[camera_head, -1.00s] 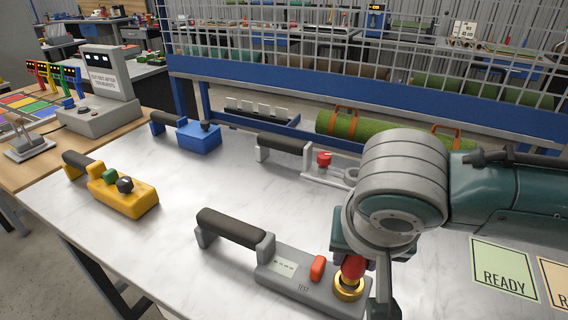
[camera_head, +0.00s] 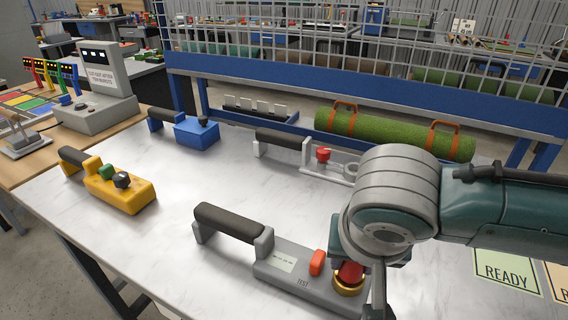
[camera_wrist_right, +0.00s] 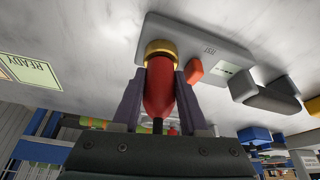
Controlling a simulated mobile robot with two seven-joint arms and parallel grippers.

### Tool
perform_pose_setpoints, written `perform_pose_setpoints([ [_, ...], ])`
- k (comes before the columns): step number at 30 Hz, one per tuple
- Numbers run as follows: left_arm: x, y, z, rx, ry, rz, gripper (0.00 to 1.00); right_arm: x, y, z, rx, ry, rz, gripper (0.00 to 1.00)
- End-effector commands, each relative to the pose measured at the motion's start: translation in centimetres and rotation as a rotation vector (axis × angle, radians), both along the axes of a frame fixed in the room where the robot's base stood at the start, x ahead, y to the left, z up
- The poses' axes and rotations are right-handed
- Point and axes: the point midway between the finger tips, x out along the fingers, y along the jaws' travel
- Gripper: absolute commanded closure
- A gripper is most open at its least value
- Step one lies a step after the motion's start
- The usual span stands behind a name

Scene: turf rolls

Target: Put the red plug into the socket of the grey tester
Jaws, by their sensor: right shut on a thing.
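The grey tester (camera_head: 290,282) with a dark handle lies at the front of the white table. It carries an orange-red switch (camera_head: 316,262) and a gold-ringed socket (camera_head: 347,287) at its right end. My right gripper (camera_head: 354,274) is above this end, shut on the red plug (camera_head: 349,271). In the right wrist view the red plug (camera_wrist_right: 159,92) sits between both fingers, its far end at the gold ring (camera_wrist_right: 161,47). The plug's tip is hidden, so I cannot tell how deep it sits. My left gripper is not in view.
A yellow device (camera_head: 125,195), a blue device (camera_head: 197,132) and a light device with a red knob (camera_head: 322,155) stand on the table. A green turf roll (camera_head: 395,137) lies behind. A READY card (camera_head: 506,275) lies at the right. The table's middle is clear.

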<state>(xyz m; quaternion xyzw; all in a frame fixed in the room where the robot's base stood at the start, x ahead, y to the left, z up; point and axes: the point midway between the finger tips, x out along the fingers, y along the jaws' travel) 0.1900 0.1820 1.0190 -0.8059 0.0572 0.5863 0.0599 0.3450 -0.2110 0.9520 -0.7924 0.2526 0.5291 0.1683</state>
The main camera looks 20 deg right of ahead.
Motion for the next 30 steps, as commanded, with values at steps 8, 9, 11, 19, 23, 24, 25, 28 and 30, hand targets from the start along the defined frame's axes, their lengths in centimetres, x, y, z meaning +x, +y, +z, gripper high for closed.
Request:
perform_pose_setpoints([
  [8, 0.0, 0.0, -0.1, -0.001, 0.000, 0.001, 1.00, 0.0, 0.0, -0.2, 0.000, 0.000, 0.000, 0.37],
  [9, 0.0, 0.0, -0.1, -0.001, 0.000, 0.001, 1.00, 0.0, 0.0, -0.2, 0.000, 0.000, 0.000, 0.32],
  [11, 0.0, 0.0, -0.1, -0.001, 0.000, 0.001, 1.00, 0.0, 0.0, -0.2, 0.000, 0.000, 0.000, 0.26],
  [19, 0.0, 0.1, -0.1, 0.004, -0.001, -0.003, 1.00, 0.0, 0.0, -0.2, 0.000, 0.001, 0.001, 0.22],
  [23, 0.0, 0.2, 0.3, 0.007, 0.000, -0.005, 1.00, -0.3, 0.2, 0.8, 0.001, 0.001, 0.001, 0.22],
  [24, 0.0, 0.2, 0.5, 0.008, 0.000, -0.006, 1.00, -0.5, 0.4, 1.4, 0.003, -0.001, 0.002, 0.22],
  [25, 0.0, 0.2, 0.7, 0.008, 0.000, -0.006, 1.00, -0.7, 0.5, 1.9, 0.002, 0.001, 0.002, 0.22],
  [28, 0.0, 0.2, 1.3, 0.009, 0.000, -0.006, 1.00, -1.3, 1.0, 3.9, 0.003, -0.001, 0.002, 0.22],
  [30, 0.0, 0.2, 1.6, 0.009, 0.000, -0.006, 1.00, -1.7, 1.3, 5.2, 0.003, -0.002, 0.002, 0.22],
])
